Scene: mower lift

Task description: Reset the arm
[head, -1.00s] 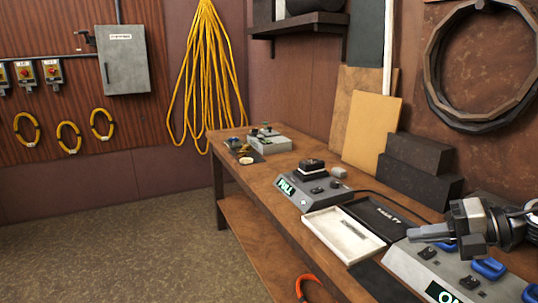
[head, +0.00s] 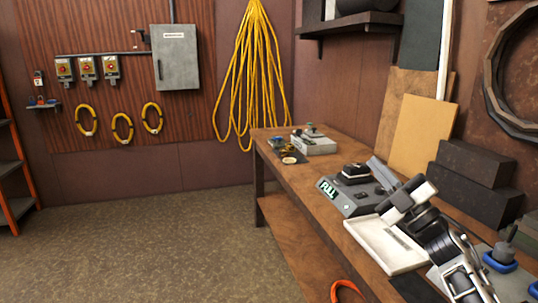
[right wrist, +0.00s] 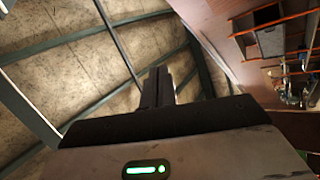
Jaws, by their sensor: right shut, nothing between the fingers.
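My right gripper (head: 380,170) is in the head view, at the end of my right arm, which comes in from the lower right. It is shut and empty, with its fingers tilted up and to the left. It appears in front of the workbench (head: 305,215), above the white tray (head: 383,246) and beside the grey device marked "FULL" (head: 345,195). In the right wrist view the two fingers (right wrist: 157,85) are together against the ceiling. My left gripper is not in either view.
A grey box with small parts (head: 314,144) sits at the bench's far end. Dark blocks (head: 470,180) and boards (head: 423,135) stand along the wall. A shelf (head: 350,24) hangs above. An orange rack (head: 12,175) is at far left. The floor (head: 150,240) is clear.

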